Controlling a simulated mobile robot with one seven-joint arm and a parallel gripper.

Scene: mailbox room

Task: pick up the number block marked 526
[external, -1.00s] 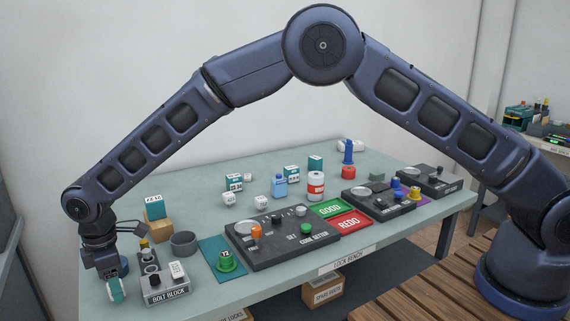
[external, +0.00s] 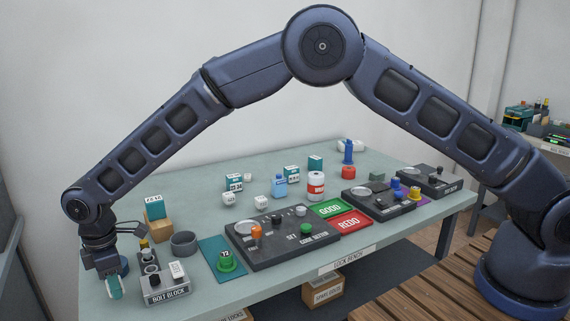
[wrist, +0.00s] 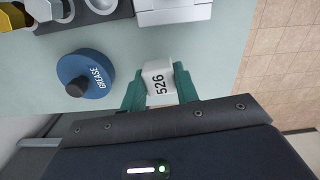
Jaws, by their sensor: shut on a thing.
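The white number block marked 526 (wrist: 158,80) is between the teal fingers of my gripper (wrist: 159,90) in the wrist view, with its number facing the camera. The fingers are shut on its two sides. In the external view my gripper (external: 114,288) points down at the near left end of the bench, left of the bolt block. The block is hidden by the fingers there. I cannot tell whether it still touches the bench top.
A round blue grease tin (wrist: 85,78) sits just left of the block in the wrist view. The grey bolt block (external: 165,284) stands close to the right of my gripper. The bench edge and tiled floor (wrist: 285,60) lie to the right in the wrist view.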

